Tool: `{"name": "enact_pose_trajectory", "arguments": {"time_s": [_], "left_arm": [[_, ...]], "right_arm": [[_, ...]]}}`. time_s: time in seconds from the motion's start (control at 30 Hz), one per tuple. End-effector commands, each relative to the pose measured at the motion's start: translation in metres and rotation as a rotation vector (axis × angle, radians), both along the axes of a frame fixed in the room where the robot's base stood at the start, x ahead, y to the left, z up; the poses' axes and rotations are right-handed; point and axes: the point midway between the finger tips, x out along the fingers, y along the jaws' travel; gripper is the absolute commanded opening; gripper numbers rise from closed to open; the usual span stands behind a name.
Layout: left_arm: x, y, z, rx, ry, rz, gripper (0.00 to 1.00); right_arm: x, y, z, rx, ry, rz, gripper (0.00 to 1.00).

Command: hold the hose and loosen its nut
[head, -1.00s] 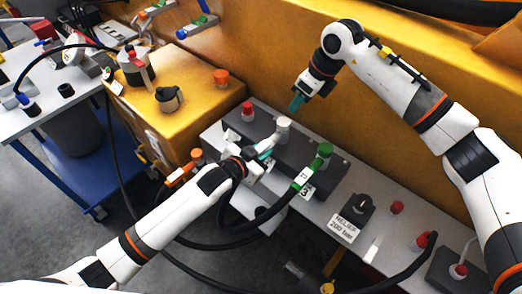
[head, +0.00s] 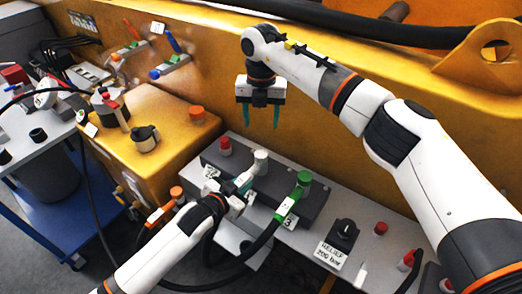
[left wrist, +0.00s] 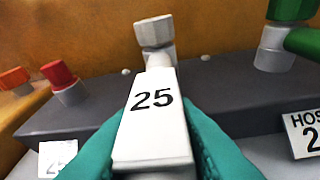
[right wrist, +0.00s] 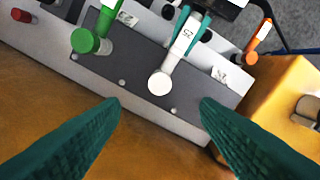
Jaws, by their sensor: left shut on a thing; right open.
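The hose end is a white sleeve marked 25 (left wrist: 152,115), running up to a pale grey nut and elbow (left wrist: 155,38) on the dark manifold block (left wrist: 225,105). My left gripper (head: 243,185) is shut on this white hose end, its teal fingers on both sides of the sleeve in the left wrist view. The nut (head: 260,160) also shows in the head view, and from above as a white round cap (right wrist: 159,83) in the right wrist view. My right gripper (head: 262,115) is open and empty, fingers pointing down, above and behind the block and apart from the nut.
A green-capped hose (head: 298,192) stands right of the white one. A red cap (head: 225,145) and an orange hose end (head: 162,212) are to the left. The relief knob (head: 343,233) is farther right. The yellow wall (head: 330,140) rises close behind the block.

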Motion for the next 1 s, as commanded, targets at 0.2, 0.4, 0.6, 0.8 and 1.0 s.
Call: {"name": "enact_pose_trajectory", "arguments": {"time_s": [0.2,0.4,0.6,0.8,1.0], "left_arm": [[0.000,0.000,0.000,0.000,0.000,0.000,0.00],[0.000,0.000,0.000,0.000,0.000,0.000,0.00],[0.000,0.000,0.000,0.000,0.000,0.000,0.00],[0.000,0.000,0.000,0.000,0.000,0.000,0.00],[0.000,0.000,0.000,0.000,0.000,0.000,0.00]], "right_arm": [[-0.001,0.000,-0.028,-0.003,0.005,-0.014,0.57],[-0.001,0.000,-0.069,-0.003,0.005,-0.012,0.57],[-0.001,0.000,-0.102,-0.003,0.004,-0.012,0.57],[0.000,0.000,-0.117,-0.003,0.002,-0.011,0.57],[0.000,0.000,-0.119,-0.003,0.001,-0.011,0.57]]}}
